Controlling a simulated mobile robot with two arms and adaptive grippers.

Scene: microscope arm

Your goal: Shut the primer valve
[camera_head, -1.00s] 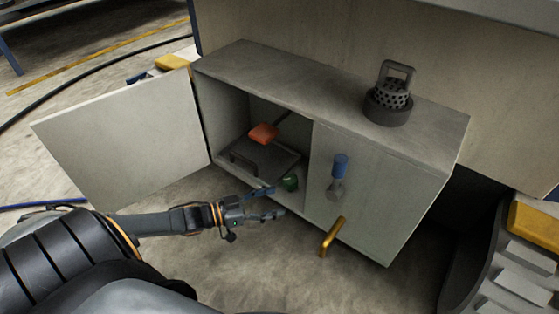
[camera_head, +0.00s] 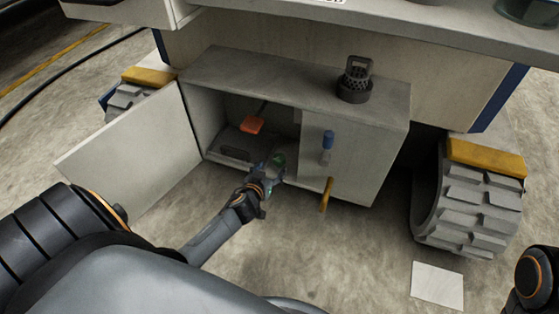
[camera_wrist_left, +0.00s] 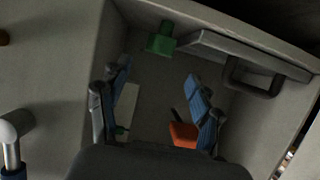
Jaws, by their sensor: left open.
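I cannot tell for sure which part is the primer valve. A blue-handled grey fitting (camera_head: 327,144) is on the cabinet's closed right front panel, above a yellow-brown curved handle (camera_head: 325,194). Inside the open left compartment are an orange-red block (camera_head: 251,124) and a small green piece (camera_head: 278,160). My left gripper (camera_head: 273,168) is at the mouth of that compartment, just in front of the green piece. In the left wrist view its blue-padded fingers (camera_wrist_left: 158,74) are apart and empty, with the green piece (camera_wrist_left: 161,40) beyond them and the orange-red block (camera_wrist_left: 183,134) beside one finger. My right gripper is out of view.
The cabinet door (camera_head: 130,148) stands open to the left. A dark box with a handle (camera_head: 238,148) lies in the compartment. A treaded track (camera_head: 468,207) is at right. The floor in front is mostly clear.

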